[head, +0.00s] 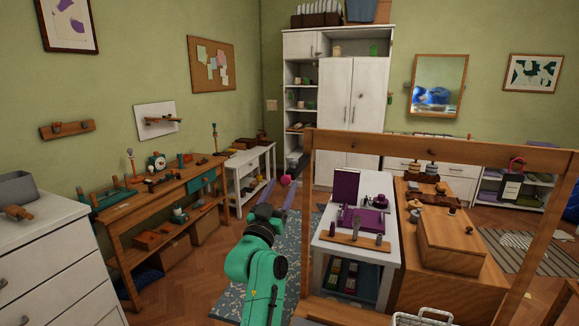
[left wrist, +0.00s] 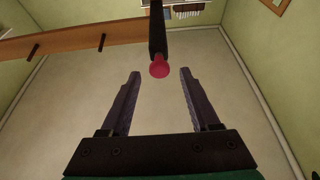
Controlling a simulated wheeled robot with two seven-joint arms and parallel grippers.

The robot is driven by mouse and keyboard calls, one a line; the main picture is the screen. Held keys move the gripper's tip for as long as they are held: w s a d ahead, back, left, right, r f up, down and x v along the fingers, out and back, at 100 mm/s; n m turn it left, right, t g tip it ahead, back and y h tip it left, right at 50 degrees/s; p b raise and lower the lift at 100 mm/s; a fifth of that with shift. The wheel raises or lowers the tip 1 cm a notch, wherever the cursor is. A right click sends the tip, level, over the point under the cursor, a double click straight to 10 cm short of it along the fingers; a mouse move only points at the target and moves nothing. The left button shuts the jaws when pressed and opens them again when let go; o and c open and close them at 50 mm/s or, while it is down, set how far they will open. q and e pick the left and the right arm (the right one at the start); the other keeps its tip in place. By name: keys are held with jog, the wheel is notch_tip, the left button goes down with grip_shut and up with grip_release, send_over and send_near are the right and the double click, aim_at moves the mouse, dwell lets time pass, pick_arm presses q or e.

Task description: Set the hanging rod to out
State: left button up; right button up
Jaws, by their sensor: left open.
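A dark rod with a rounded pink-red end (left wrist: 159,66) shows in the left wrist view, pointing in from the top; it looks like the hanging rod. Its pink end (head: 285,181) also shows in the head view, left of the wooden frame. My left gripper (head: 278,188) reaches towards it from below and is open. In the left wrist view, the pink end lies between the two fingers (left wrist: 157,72) near their tips, with a gap on both sides. Whether the rod is in or out, I cannot tell. My right gripper is not in view.
A wooden frame (head: 440,150) stands just right of my left arm. A workbench (head: 115,213) stands left. A beam with dark pegs (left wrist: 75,44) crosses the wrist view.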

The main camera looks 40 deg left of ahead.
aim_at(289, 174)
pick_arm(q)
jog(key=p+x, duration=0.1)
jog(key=x, duration=0.5)
jog(key=shift+w+a+r+p, duration=0.1)
jog(key=shift+w+p, duration=0.25)
grip_shut()
dwell(0.9)
